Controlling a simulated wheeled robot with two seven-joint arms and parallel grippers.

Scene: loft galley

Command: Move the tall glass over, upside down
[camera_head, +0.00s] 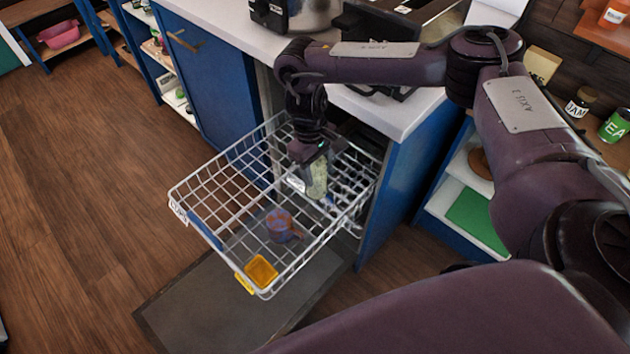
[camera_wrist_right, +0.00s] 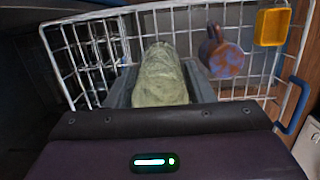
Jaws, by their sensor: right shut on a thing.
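The tall glass (camera_head: 317,182) is pale green and patterned, and stands roughly upright at the cabinet-side part of the white wire rack. My right gripper (camera_head: 314,160) points down over the rack and is shut on this glass. In the right wrist view the glass (camera_wrist_right: 160,78) sits between the grey jaws. The gripper hides its upper part; I cannot tell which end is its mouth or whether it touches the rack floor. My left gripper is not in view.
The pulled-out rack (camera_head: 217,246) also holds a purple-and-orange mug (camera_head: 280,225) and a yellow square dish (camera_head: 261,270) near its front corner. The rack's left part looks bare. A white counter (camera_head: 235,30) and blue cabinet side (camera_head: 400,190) border it.

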